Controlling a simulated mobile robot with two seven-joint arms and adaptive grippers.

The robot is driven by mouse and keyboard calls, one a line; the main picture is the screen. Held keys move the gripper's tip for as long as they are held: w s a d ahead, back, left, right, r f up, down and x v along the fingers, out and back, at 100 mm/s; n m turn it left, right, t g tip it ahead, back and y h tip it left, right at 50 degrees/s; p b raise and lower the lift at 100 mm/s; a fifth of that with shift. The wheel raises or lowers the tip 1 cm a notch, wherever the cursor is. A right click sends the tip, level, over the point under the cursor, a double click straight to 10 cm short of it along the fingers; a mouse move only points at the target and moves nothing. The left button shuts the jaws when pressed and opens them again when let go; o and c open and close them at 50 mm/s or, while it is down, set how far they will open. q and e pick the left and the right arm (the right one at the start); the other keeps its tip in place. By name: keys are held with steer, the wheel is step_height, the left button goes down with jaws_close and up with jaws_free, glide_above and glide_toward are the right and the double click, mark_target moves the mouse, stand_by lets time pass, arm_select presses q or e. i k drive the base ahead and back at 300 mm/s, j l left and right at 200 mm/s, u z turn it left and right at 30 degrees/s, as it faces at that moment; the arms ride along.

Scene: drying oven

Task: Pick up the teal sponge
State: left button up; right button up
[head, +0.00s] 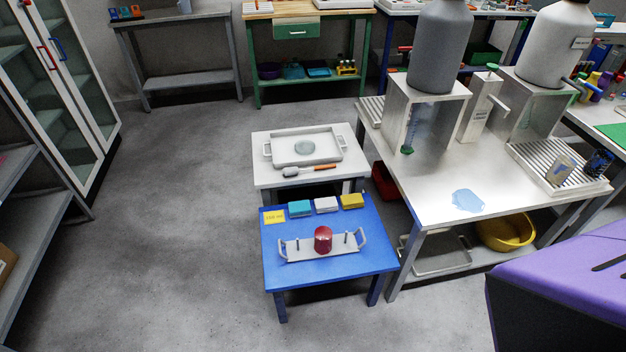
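The teal sponge (299,208) lies flat near the back edge of the low blue table (335,272). Nothing covers the teal sponge. Neither of my grippers shows in the head view.
A metal tray with handles and upright pegs (294,250) sits in front of the sponges, with a red cylinder (323,239) on it. A white table (262,174) stands behind. A steel bench (430,210) stands close on the right. Floor to the left is clear.

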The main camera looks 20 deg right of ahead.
mark_target(297, 209)
steer(key=i+j+u, duration=0.2)
steer(key=u, duration=0.2)
steer(key=i+j+u, duration=0.25)
steer(key=u, duration=0.15)
steer(key=i+j+u, duration=0.25)
steer(key=u, duration=0.15)
steer(key=i+j+z, duration=0.1)
steer(key=i+z, duration=0.2)
steer(key=i+j+z, duration=0.3)
steer(key=i, duration=0.15)
steer(key=i+j+z, duration=0.3)
steer(key=i+z, duration=0.15)
steer(key=z, duration=0.25)
steer(key=i+z, duration=0.15)
steer(key=z, duration=0.3)
steer(key=i+z, duration=0.15)
steer(key=z, duration=0.25)
steer(key=i+j+z, duration=0.15)
steer(key=z, duration=0.3)
steer(key=i+j+z, duration=0.1)
steer(key=z, duration=0.35)
steer(key=i+j+z, duration=0.2)
steer(key=z, duration=0.3)
steer(key=i+j+z, duration=0.15)
steer(key=z, duration=0.3)
steer(key=i+j+z, duration=0.1)
steer(key=j+z, duration=0.15)
steer(key=i+j+z, duration=0.1)
steer(key=j+z, duration=0.2)
